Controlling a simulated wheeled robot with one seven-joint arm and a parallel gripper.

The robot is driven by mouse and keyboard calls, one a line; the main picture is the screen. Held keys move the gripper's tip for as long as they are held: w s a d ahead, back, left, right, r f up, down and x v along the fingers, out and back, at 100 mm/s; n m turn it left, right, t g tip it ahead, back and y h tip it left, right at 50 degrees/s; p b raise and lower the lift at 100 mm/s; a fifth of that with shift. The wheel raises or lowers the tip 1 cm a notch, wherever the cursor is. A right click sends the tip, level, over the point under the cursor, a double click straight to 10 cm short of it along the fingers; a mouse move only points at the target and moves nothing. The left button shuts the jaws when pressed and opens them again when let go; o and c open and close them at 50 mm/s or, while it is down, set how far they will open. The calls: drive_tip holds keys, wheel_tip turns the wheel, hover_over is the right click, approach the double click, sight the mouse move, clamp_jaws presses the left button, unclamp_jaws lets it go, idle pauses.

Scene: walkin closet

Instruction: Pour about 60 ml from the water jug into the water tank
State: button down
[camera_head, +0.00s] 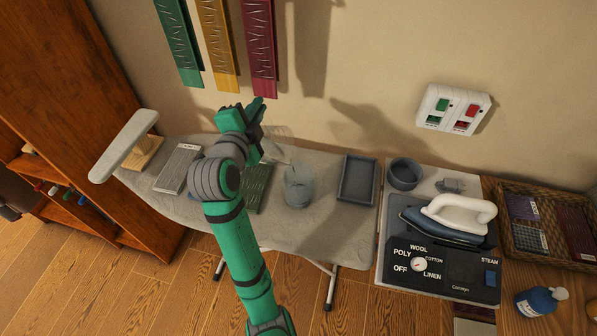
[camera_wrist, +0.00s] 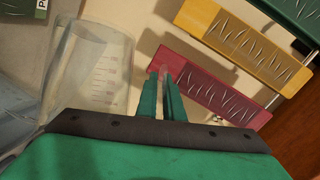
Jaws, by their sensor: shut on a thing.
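The water jug (camera_wrist: 100,75) is clear, with faint red measuring marks, and fills the left of the wrist view. In the head view its pale clear body (camera_head: 276,152) shows partly behind my gripper (camera_head: 257,112), above the ironing board, and looks tilted. My gripper's fingers (camera_wrist: 163,80) are close together beside the jug, shut on its handle, which is hard to see. A clear container, which looks like the water tank (camera_head: 298,187), stands upright on the board, below and right of the jug. I cannot tell its water level or whether water is flowing.
On the ironing board (camera_head: 325,225) are a dark grey tray (camera_head: 358,180), a green ribbed piece (camera_head: 257,188) and a grey box (camera_head: 177,169). An iron (camera_head: 445,222) sits on a control station at right, near a round bowl (camera_head: 404,174). Colored strips hang on the wall.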

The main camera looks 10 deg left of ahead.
drive_tip(key=shift+r, duration=0.1)
drive_tip(key=w+a+f+n+g+h, duration=0.1)
drive_tip(key=a+f+n+g+h, duration=0.1)
drive_tip(key=a+f+n, duration=0.2)
drive_tip(key=shift+w+f, duration=0.2)
drive_tip(key=shift+f, duration=1.4)
idle(0.7)
drive_tip(key=shift+w+a+f+n+g+h+p, duration=0.1)
drive_tip(key=shift+w+a+f+n+g+h, duration=0.35)
drive_tip(key=shift+a+f+n, duration=0.75)
drive_tip(key=shift+w+a+f+n+h+p, duration=0.2)
drive_tip(key=shift+a+f+n+h, duration=0.45)
drive_tip(key=shift+f, duration=1.1)
drive_tip(key=shift+w+a+f+n+g+h+p, duration=0.1)
drive_tip(key=shift+w+a+f+n+g+h, duration=0.3)
drive_tip(key=shift+a+f+n, duration=0.8)
drive_tip(key=shift+s+d+f+m+h, duration=0.1)
drive_tip(key=shift+d+f+m+h, duration=0.15)
drive_tip(key=shift+d+h, duration=0.15)
